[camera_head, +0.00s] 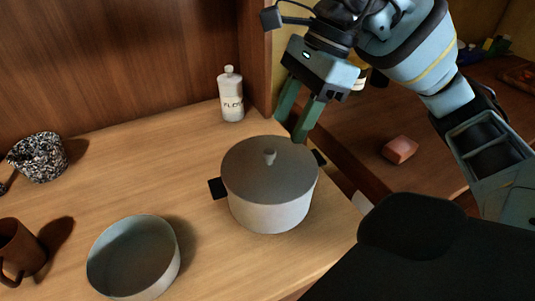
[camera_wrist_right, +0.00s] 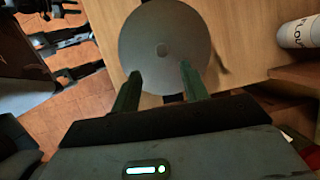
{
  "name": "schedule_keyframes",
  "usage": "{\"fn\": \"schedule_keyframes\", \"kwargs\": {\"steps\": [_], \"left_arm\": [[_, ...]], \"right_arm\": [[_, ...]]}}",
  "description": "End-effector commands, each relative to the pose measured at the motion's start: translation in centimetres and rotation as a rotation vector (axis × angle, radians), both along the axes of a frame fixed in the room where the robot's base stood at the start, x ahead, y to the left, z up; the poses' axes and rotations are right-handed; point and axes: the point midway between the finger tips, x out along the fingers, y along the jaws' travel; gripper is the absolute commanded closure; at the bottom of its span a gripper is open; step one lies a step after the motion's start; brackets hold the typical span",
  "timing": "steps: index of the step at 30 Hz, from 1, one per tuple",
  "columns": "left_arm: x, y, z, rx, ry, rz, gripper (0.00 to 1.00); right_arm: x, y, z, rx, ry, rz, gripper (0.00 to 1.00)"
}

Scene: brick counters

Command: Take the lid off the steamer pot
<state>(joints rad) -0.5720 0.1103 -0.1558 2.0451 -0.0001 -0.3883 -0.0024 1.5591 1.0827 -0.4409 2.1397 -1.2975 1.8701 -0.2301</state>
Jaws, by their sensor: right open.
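The steamer pot (camera_head: 268,210) is pale grey with dark side handles and stands upright on the wooden counter. Its grey lid (camera_head: 245,165) sits on top, with a small knob (camera_head: 269,157) in the middle. My right gripper (camera_head: 296,124) is open and empty, above and behind the pot's right rear side, with its green fingers pointing down. In the right wrist view the round lid (camera_wrist_right: 185,30) lies beyond the open fingers (camera_wrist_right: 160,85), and its knob (camera_wrist_right: 162,49) appears between their lines. I see no contact with the lid. My left gripper is not in view.
A white flour bottle (camera_head: 231,96) stands behind the pot. An empty grey-green bowl (camera_head: 133,256), a brown mug (camera_head: 20,250) and a speckled pot (camera_head: 38,157) are at left. A reddish block (camera_head: 400,150) lies on the right-hand surface.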

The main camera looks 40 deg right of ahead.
Motion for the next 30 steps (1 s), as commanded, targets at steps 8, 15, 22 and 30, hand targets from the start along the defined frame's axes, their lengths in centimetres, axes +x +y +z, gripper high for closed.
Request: {"fn": "schedule_keyframes", "kwargs": {"steps": [8, 15, 22, 30], "left_arm": [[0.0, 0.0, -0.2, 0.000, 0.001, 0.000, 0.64], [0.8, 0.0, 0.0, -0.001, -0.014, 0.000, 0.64], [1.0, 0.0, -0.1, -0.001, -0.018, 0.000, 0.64], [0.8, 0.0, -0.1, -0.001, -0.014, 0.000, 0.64]], "right_arm": [[0.2, 0.6, -1.5, 0.000, 0.000, 0.002, 0.55], [0.9, 2.0, -3.9, -0.001, 0.005, 0.003, 0.55], [1.2, 2.8, -5.9, 0.000, 0.001, 0.003, 0.55], [1.2, 2.8, -5.9, 0.000, -0.001, 0.002, 0.59]]}}
